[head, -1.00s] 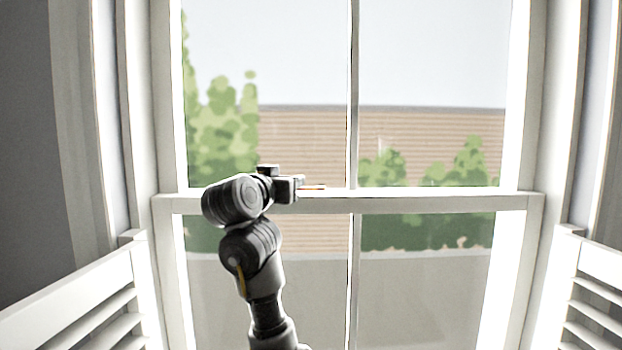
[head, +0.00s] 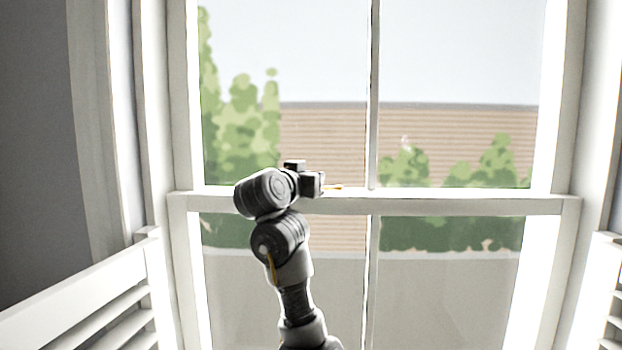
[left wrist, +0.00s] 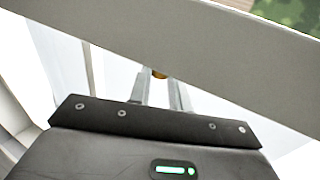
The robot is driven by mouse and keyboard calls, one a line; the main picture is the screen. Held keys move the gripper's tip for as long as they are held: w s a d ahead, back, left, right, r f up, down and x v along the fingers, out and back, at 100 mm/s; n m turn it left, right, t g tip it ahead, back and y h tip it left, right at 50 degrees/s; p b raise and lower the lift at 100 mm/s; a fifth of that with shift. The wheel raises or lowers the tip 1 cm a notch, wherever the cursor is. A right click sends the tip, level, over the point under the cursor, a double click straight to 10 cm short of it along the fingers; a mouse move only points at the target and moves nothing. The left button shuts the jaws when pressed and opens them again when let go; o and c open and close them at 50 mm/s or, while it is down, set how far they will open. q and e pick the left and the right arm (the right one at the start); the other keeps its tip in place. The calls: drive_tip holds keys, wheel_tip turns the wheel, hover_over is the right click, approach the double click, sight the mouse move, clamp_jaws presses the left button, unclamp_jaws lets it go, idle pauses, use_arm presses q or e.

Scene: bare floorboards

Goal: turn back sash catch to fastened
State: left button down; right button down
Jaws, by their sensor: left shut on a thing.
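The sash catch (head: 334,187) shows as a thin brass piece on the window's meeting rail, left of the central glazing bar. It points right from my left gripper (head: 321,186), which is at the rail in the head view. In the left wrist view a small brass end (left wrist: 159,74) shows at the tips of my left gripper's two fingers (left wrist: 160,82), against the pale rail. The gripper is shut on the catch. Most of the catch is hidden by the fingers and rail, so I cannot tell its exact angle. My right gripper is not in view.
The white meeting rail (head: 470,205) runs across the window. Louvred shutters stand at the lower left (head: 100,290) and lower right (head: 609,290). Glass panes lie above and below the rail, with bushes and a brick wall outside. The rail right of the catch is clear.

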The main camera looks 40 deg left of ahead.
use_arm(q)
drive_tip(key=shift+s+r, duration=0.1)
drive_tip(key=shift+r+n+y, duration=0.25)
drive_tip(key=shift+n+y, duration=0.05)
drive_tip(key=shift+y, duration=0.2)
